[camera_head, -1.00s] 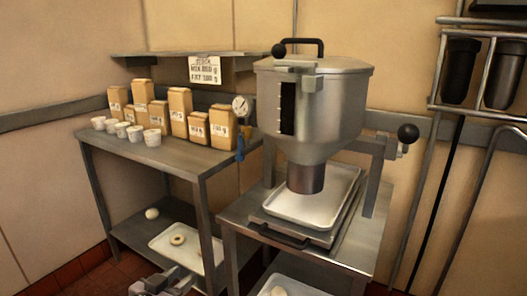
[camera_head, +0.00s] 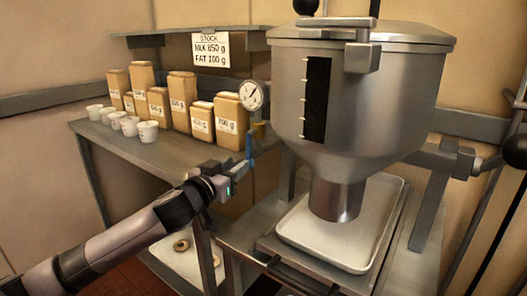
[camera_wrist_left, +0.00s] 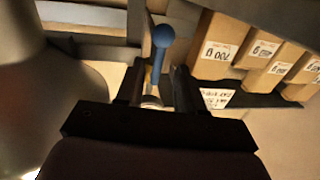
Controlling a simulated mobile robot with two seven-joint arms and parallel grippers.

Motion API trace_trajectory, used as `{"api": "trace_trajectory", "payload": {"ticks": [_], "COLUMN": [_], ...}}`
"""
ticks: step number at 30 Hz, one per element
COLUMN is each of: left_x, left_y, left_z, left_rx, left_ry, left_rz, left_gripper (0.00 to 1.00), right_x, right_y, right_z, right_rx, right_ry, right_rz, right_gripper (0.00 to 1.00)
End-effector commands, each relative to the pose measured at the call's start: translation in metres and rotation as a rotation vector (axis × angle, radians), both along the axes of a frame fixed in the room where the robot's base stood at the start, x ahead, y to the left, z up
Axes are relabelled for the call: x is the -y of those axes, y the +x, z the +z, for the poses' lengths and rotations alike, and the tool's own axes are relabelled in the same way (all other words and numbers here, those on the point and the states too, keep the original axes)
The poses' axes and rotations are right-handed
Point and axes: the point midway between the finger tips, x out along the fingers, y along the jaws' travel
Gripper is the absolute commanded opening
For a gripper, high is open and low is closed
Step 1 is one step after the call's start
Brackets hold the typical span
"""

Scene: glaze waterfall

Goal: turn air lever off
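The air lever is a small blue handle (camera_head: 249,146) hanging below the round pressure gauge (camera_head: 251,95), between the shelf and the steel hopper. In the left wrist view the blue lever (camera_wrist_left: 162,38) has a round end and points away from me. My left gripper (camera_head: 243,166) is right at the lever. In the left wrist view its two dark fingers (camera_wrist_left: 157,80) stand apart, one on each side of the lever's line, with a visible gap. I cannot tell whether either finger touches the lever. My right gripper is not in view.
The steel hopper (camera_head: 360,100) stands close right of the gripper, over a white tray (camera_head: 325,240). Several labelled tan cartons (camera_head: 183,95) and white cups (camera_head: 130,126) stand on the left table. A stock sign (camera_head: 210,50) hangs behind.

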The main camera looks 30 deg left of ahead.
Motion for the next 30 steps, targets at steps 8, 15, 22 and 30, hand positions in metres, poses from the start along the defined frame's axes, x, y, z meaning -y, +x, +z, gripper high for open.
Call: {"api": "trace_trajectory", "payload": {"ticks": [8,15,22,30], "left_x": [-0.003,-0.004,-0.005,-0.006], "left_y": [0.013,0.041,0.063,0.072], "left_z": [0.004,0.004,0.003,0.003], "left_rx": [0.006,0.007,0.006,0.005], "left_ry": [-0.003,-0.003,-0.002,-0.001], "left_rz": [0.004,0.004,0.003,0.002], "left_gripper": [0.38,0.38,0.38,0.38], "right_x": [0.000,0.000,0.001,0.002], "right_y": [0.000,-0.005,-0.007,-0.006], "right_z": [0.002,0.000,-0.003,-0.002], "right_rx": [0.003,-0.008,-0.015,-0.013], "right_ry": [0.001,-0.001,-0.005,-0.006], "right_rz": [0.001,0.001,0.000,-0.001], "right_gripper": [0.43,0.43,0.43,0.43]}}
